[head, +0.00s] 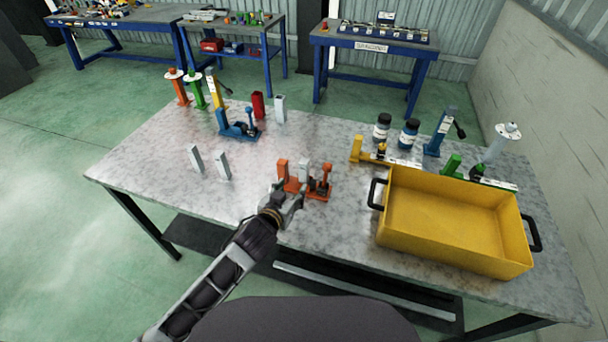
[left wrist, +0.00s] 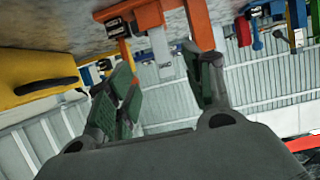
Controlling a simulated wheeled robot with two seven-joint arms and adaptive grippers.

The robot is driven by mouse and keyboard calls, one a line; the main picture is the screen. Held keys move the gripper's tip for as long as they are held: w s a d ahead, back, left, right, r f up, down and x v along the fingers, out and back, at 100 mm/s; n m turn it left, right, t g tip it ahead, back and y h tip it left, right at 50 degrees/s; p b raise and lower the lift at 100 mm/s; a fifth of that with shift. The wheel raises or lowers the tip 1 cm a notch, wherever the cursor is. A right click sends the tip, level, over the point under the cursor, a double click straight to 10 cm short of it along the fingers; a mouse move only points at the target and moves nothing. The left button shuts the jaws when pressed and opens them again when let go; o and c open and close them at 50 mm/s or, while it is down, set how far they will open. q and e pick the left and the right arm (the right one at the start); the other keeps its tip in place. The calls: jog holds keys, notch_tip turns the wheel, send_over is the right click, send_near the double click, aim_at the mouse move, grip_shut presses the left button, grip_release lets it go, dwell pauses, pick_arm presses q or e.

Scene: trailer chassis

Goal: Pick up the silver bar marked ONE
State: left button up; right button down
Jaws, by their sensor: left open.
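Several silver bars show in the head view, and I cannot read the word ONE on any of them. One silver bar (head: 304,171) stands in an orange fixture (head: 320,189) near the table's front middle. Two silver bars (head: 196,159) (head: 222,165) stand apart to its left, and another (head: 280,107) stands farther back. My left gripper (head: 286,196) is open just in front of the orange fixture. In the left wrist view the silver bar (left wrist: 160,48) appears beyond the open left gripper (left wrist: 162,82), between orange posts (left wrist: 199,24). My right gripper is out of view.
A yellow bin (head: 455,220) with black handles fills the table's right front. A blue fixture (head: 238,126) and a red block (head: 258,105) stand farther back. Dark jars (head: 382,127) and a blue clamp (head: 440,135) are at back right. The left table front is mostly clear.

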aim_at(303, 175)
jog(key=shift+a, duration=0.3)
pick_arm(q)
jog(key=shift+w, duration=0.15)
jog(key=shift+p+x, duration=0.4)
jog(key=shift+x, duration=3.45)
jog(key=shift+w+d+f, duration=0.1)
jog(key=shift+w+f, duration=0.05)
jog(key=shift+w, duration=0.1)
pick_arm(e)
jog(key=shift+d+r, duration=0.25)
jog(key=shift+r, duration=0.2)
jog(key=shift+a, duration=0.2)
